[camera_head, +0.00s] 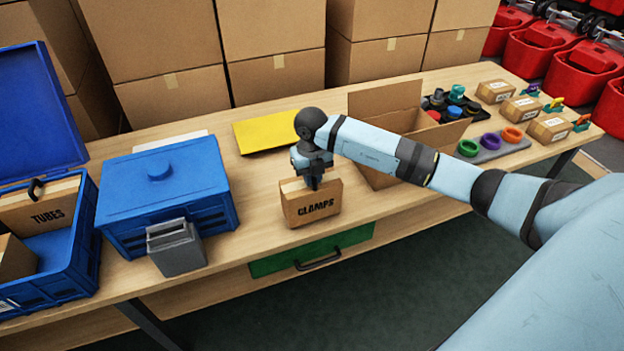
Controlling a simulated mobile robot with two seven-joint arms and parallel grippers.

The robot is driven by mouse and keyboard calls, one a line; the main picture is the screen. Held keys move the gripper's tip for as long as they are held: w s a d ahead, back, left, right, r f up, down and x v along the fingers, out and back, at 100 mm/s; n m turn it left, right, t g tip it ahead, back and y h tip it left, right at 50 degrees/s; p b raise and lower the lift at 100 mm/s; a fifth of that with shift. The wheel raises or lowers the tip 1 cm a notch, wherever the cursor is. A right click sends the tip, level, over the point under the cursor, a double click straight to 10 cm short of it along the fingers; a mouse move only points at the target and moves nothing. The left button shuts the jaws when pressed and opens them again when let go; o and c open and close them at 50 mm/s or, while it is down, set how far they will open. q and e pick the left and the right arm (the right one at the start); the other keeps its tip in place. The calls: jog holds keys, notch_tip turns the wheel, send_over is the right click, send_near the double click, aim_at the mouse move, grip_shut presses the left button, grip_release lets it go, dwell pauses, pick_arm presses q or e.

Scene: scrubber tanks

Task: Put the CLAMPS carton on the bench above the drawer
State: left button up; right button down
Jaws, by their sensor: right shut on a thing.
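The CLAMPS carton (311,206) is a small brown box with black lettering. It stands upright at the front part of the wooden bench (262,222), above the green drawer (312,250) with its dark handle. I cannot tell whether its underside touches the bench top. My right gripper (314,184) comes down from above and is shut on the carton's top edge. The drawer is closed under the bench front. My left gripper is not in view.
A closed blue box (165,185) and a grey holder (176,250) stand left of the carton. An open blue crate (85,245) holds the TUBES carton (42,207). A yellow folder (265,132) lies behind. An open cardboard box (385,112) stands behind my right arm.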

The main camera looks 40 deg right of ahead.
jog(key=shift+f, duration=0.7)
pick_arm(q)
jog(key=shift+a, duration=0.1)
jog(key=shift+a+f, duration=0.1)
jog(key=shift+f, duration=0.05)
pick_arm(e)
jog(key=c, duration=1.1)
grip_release()
